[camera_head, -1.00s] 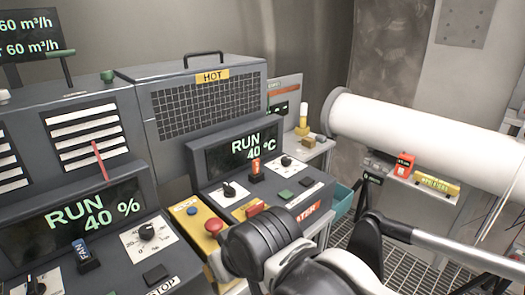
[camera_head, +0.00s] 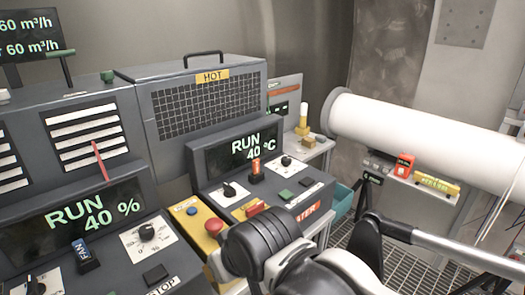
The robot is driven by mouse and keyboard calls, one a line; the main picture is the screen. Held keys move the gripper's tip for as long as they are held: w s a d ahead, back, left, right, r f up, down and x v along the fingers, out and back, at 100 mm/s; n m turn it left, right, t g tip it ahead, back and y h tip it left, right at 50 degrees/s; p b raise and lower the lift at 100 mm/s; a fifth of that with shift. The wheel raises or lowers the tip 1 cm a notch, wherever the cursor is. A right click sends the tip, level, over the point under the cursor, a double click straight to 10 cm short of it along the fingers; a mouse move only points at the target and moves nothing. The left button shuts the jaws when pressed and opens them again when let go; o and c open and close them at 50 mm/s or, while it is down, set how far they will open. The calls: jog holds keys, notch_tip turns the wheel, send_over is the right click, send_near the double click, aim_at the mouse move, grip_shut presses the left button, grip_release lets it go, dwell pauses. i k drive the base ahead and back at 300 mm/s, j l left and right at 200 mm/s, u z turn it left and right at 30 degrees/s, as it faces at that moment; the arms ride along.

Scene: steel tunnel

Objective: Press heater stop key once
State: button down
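The heater (camera_head: 206,98) is the grey unit with a mesh front and a HOT plate. Its display (camera_head: 243,148) reads RUN 40 °C. On its sloping panel are a dark key (camera_head: 306,182), a green key (camera_head: 285,195) and black knobs (camera_head: 229,190). The small white label by the dark key is too small to read, so I cannot confirm which key is stop. The red-orange name plate (camera_head: 310,211) is partly covered by my arm. My arm crosses the lower middle, in front of the panel's near edge. My gripper's fingers do not show.
The fan unit (camera_head: 95,205) on the left reads RUN 40 % and has its own STOP-labelled dark key (camera_head: 155,273). A red mushroom button (camera_head: 214,227) stands on a yellow box (camera_head: 188,212) between the units. A white pipe (camera_head: 420,128) and small shelf are at right.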

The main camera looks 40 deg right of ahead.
aim_at(306, 182)
jog(key=z, duration=1.3)
